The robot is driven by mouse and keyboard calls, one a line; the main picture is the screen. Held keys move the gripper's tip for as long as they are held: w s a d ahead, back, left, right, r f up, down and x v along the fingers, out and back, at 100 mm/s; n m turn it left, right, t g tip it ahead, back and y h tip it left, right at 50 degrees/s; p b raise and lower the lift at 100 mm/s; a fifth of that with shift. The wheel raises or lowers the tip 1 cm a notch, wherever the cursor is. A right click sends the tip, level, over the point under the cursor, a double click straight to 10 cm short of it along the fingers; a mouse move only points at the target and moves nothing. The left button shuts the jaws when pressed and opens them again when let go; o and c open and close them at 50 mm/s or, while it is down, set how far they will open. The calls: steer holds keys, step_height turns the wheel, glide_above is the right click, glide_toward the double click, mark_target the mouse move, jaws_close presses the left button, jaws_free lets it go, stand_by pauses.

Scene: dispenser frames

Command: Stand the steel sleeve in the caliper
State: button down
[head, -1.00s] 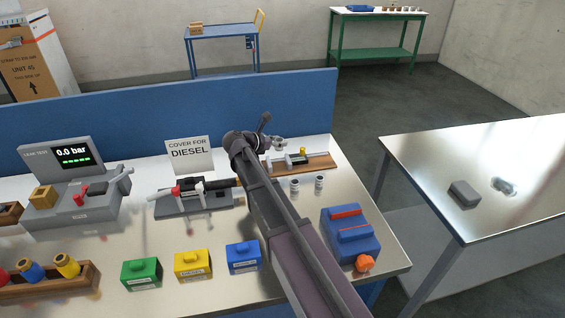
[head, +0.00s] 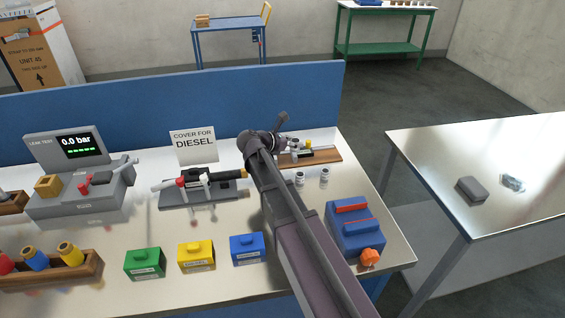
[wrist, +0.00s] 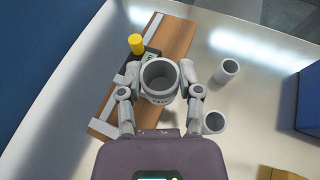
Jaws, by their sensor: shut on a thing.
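The steel sleeve (wrist: 160,82) is a short grey open ring with small markings on its side, seen in the wrist view. My gripper (wrist: 159,84) is shut on it, one finger on each side. The sleeve is held mouth toward the camera, over the caliper (wrist: 107,113), which has grey jaws, a dark slider and a yellow knob (wrist: 136,43) on a wooden board (wrist: 178,40). The sleeve and gripper hide part of the slider and jaws. In the head view my gripper (head: 286,145) covers the caliper's left part. I cannot tell whether the sleeve touches the board.
Two grey sleeves (head: 300,179) (head: 324,177) stand on the bench in front of the board. A blue box (head: 353,228) with an orange knob is at the right. A clamp fixture (head: 205,190) and a sign (head: 195,147) stand left of my arm. A blue panel (head: 120,105) backs the bench.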

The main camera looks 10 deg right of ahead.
steer(key=shift+m+g+h, duration=0.3)
steer(key=shift+m+g, duration=0.2)
steer(key=s+d, duration=0.1)
steer(key=s, duration=0.2)
steer(key=s+d+f+b, duration=0.1)
steer(key=s+d, duration=0.1)
steer(key=s, duration=0.1)
steer(key=s+d+f+b, duration=0.1)
steer(key=s+d, duration=0.1)
steer(key=s, duration=0.1)
steer(key=shift+s+f, duration=0.2)
steer(key=shift+s, duration=0.1)
steer(key=shift+w+a, duration=0.1)
steer(key=b, duration=0.1)
glide_above(283, 160)
steer(key=shift+s+d+f, duration=0.4)
steer(key=shift+s+f, duration=0.05)
steer(key=shift+f, duration=0.25)
steer(key=shift+w+a, duration=0.2)
steer(key=shift+w, duration=0.3)
steer(key=shift+w+a+f+b, duration=0.15)
steer(key=shift+f+b, duration=0.15)
steer(key=shift+b, duration=0.2)
steer(key=shift+f+b, duration=1.5)
steer(key=shift+f, duration=0.15)
